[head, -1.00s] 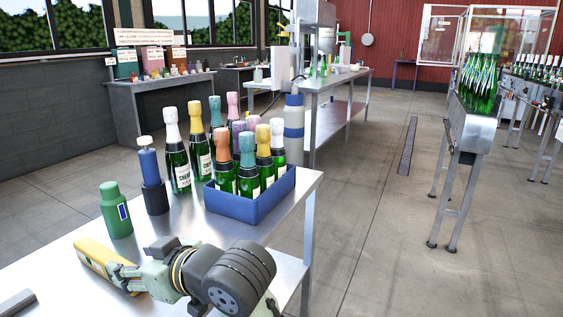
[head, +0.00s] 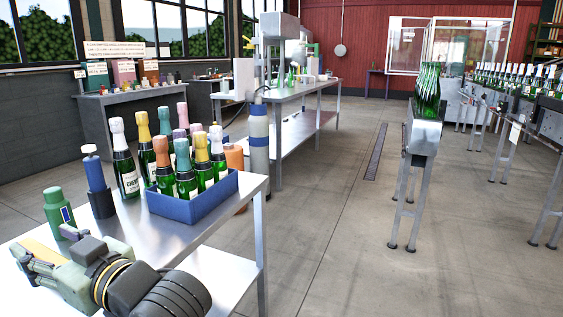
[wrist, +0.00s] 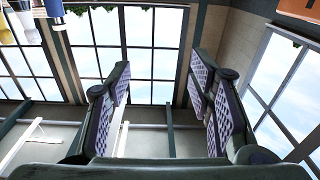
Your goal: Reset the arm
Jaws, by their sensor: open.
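My gripper (head: 24,258) is at the lower left of the head view, above the near steel table (head: 195,238), with my arm folded in toward the bottom edge. The wrist view shows my gripper (wrist: 162,100) with its two padded fingers wide apart and nothing between them. Beyond the fingers are tall windows (wrist: 155,45) and wall. In the head view a yellow box (head: 42,250) lies on the table, partly hidden behind my gripper.
A blue crate (head: 195,208) of foil-topped bottles stands at the table's right end. A green bottle (head: 57,212) and a blue-and-black tool (head: 97,182) stand to its left. The floor (head: 330,255) right of the table is open up to a metal stand (head: 408,190).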

